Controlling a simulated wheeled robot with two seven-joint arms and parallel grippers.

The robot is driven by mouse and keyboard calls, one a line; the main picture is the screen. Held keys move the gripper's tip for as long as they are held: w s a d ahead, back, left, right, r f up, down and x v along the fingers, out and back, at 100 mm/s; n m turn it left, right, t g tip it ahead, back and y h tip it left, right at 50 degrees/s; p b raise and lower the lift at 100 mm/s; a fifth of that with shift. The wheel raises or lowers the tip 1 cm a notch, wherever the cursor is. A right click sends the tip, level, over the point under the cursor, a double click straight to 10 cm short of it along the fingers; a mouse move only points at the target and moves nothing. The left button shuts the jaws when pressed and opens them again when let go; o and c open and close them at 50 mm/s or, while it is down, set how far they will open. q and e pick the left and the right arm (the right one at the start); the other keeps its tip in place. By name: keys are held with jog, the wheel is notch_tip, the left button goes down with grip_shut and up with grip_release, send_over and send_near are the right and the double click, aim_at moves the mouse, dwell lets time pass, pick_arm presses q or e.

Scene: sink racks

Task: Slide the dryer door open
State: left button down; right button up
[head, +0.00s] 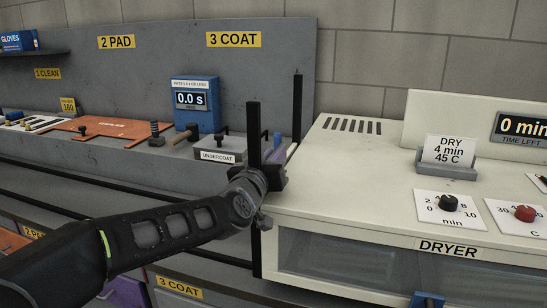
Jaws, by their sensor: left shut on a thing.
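The cream dryer (360,205) stands at the right. Its front has a dark, glassy door panel (350,262) under the DRYER label. A blue piece (427,300), perhaps the door's handle, shows at the bottom edge, partly cut off. My left gripper (272,178) is at the dryer's left edge, beside a black upright post and well away from the blue piece. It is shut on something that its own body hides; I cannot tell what. My right gripper is not in view.
Black upright posts (254,130) stand by the dryer's left side. Dials (449,202) and a DRY sign (449,150) sit on the dryer top.

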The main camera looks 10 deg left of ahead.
pick_arm(q)
notch_tip(320, 180, up, 18)
jog(key=p, duration=1.7)
jog(key=shift+r, duration=0.25)
jog(key=shift+d, duration=0.1)
jog(key=c, duration=1.4)
grip_release()
jog(key=shift+s, duration=0.1)
jog(key=s, duration=0.7)
jog(key=shift+s+a+b, duration=0.25)
jog(key=shift+s+b, duration=0.05)
jog(key=shift+b, duration=0.1)
